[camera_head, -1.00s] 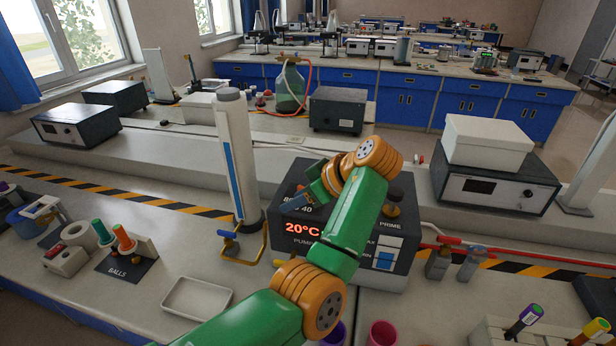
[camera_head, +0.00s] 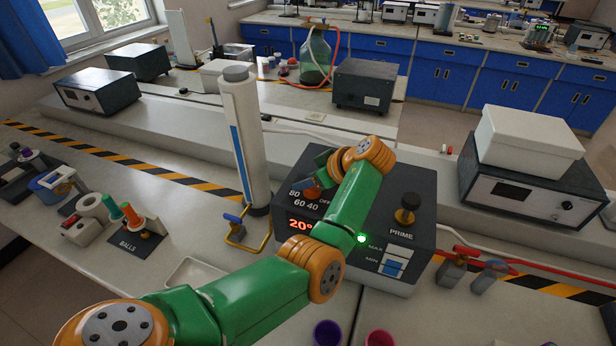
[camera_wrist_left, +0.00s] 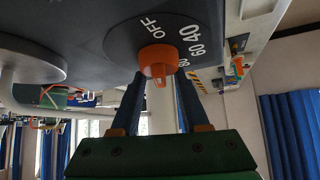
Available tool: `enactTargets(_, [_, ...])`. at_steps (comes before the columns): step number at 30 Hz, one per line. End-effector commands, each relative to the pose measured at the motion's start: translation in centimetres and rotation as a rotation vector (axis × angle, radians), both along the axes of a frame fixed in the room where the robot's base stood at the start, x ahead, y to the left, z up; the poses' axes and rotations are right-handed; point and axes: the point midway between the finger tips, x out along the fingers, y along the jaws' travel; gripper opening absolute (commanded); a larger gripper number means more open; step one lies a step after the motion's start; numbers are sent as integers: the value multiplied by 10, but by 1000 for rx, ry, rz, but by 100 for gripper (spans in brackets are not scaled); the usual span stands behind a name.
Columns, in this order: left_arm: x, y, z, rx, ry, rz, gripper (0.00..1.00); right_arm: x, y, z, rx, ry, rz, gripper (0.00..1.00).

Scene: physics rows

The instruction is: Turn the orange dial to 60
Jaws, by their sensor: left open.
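The orange dial (camera_head: 311,192) is on the sloped top of a dark control box (camera_head: 412,270), with 80, 60, 40 and OFF printed around it. In the left wrist view the dial (camera_wrist_left: 158,58) shows with OFF and the numbers beside it; I cannot tell for sure which mark it points to. My left gripper (camera_head: 318,180) is at the dial, and in the wrist view its open fingers (camera_wrist_left: 160,78) lie on either side of the knob's near end. Whether they touch it is unclear. My left arm hides part of the box and its red 20° display. My right gripper is not in view.
Purple (camera_head: 328,334) and pink (camera_head: 379,339) cups stand in front.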

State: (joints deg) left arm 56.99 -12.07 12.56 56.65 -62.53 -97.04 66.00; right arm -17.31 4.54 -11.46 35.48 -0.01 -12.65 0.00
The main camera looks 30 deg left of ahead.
Motion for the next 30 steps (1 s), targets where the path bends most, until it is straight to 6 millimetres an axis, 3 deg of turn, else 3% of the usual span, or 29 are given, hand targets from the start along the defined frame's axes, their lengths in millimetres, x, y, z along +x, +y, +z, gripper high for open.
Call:
enactTargets(2, [0, 0, 0, 0, 0, 0, 42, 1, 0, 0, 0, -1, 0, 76])
enactTargets(6, [0, 0, 0, 0, -1, -1, 4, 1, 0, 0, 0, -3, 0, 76])
enactTargets(7, [0, -1, 0, 0, -1, -1, 0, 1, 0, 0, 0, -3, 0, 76])
enactTargets(20, [0, -1, 0, -5, 3, -38, 0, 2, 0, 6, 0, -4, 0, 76])
enactTargets(30, [2, -3, 1, -9, 3, -275, 0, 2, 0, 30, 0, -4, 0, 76])
